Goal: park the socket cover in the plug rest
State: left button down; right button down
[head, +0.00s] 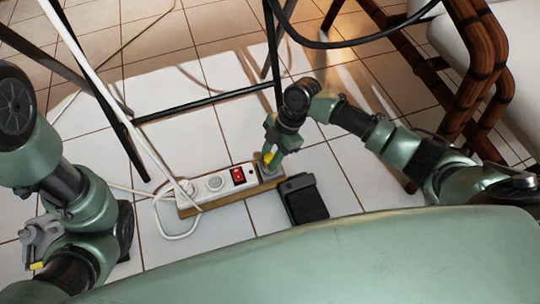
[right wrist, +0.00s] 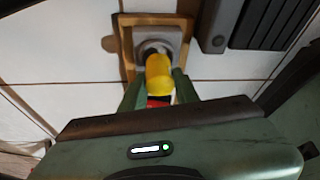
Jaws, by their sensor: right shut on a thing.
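The socket cover (right wrist: 159,73) is a yellow cylinder held between the fingers of my right gripper (right wrist: 158,90). In the head view, my right gripper (head: 272,148) points down at the right end of the power strip. The plug rest (right wrist: 174,38) is a grey square with a round recess, set in a wooden frame. The cover's far end overlaps the recess in the right wrist view; I cannot tell whether it touches or sits inside. The cover shows as a yellow spot (head: 268,157) in the head view. My left gripper (head: 40,242) is at the lower left, away from the strip; its jaws are unclear.
The white power strip (head: 225,178) with a red switch (head: 238,175) lies on a wooden board on the tiled floor. A black pedal-like block (head: 303,198) stands just right of it. White cables loop at its left. Black metal legs (head: 205,104) stand behind. A brown-framed chair (head: 478,60) is at the right.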

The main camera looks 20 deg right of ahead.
aim_at(272, 155)
jog(key=shift+f+b, duration=0.5)
jog(key=shift+f, duration=0.45)
dwell(0.3)
jog(key=c, duration=1)
grip_release()
jog(key=shift+o, duration=0.2)
jog(key=shift+r, duration=0.1)
jog(key=p+v, duration=0.5)
jog(key=v, duration=0.2)
jog(key=shift+d+r+p, duration=0.2)
jog(key=shift+r+p, duration=0.15)
